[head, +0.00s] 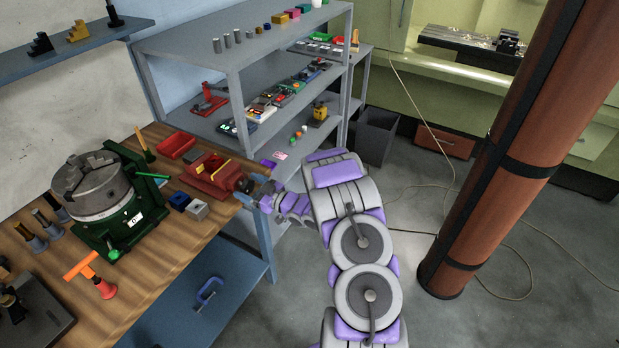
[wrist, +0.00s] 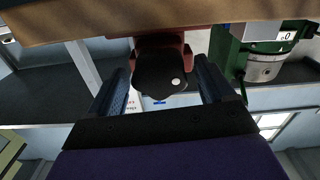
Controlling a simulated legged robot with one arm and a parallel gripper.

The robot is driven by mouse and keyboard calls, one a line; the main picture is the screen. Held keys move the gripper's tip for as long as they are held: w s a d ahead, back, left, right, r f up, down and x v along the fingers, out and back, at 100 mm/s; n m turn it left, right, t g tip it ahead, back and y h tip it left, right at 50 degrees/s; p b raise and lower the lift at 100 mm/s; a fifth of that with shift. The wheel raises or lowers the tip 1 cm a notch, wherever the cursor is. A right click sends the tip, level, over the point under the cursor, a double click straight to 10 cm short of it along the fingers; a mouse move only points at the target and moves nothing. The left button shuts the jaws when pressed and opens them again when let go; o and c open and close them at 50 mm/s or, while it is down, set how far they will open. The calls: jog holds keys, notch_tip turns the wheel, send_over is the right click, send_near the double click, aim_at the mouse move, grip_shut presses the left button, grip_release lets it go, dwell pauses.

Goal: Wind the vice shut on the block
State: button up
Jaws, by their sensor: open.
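The red vice (head: 208,178) sits on the wooden bench near its right edge. Yellow strips show at its jaws; I cannot tell whether one is the block. Its dark round end (head: 245,184) faces my gripper (head: 268,199), which is just right of the bench edge. In the wrist view this dark round end (wrist: 162,74), with a pale dot on it, lies between the two blue-grey fingers of my open gripper (wrist: 163,82). Gaps show on both sides, so the fingers look apart from it. Part of the red vice body (wrist: 160,40) shows behind it.
A green rotary table with a grey chuck (head: 95,190) stands left of the vice. A blue cube (head: 180,200) and a grey cube (head: 197,209) sit in front of the vice. A red tray (head: 176,145) lies behind. Grey shelving (head: 235,62) rises behind the bench.

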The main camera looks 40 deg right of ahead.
jog(key=shift+f+n+b, duration=0.25)
jog(key=shift+n+b, duration=0.15)
jog(key=shift+b, duration=0.1)
jog(key=p+v, duration=0.3)
jog(key=v, duration=1.4)
jog(key=w+d+r+m+g+h+p, duration=0.2)
jog(key=w+d+r+g+h, duration=0.1)
jog(key=d+r+g+h, duration=0.6)
jog(key=s+a+r+m+g+h+p, duration=0.1)
jog(key=s+a+r+m+g+h, duration=0.2)
jog(key=s+a+r, duration=0.6)
jog(key=shift+s+r+m+p, duration=0.2)
jog(key=shift+r+m+p, duration=0.1)
jog(key=shift+r, duration=1.1)
jog(key=shift+d, duration=0.1)
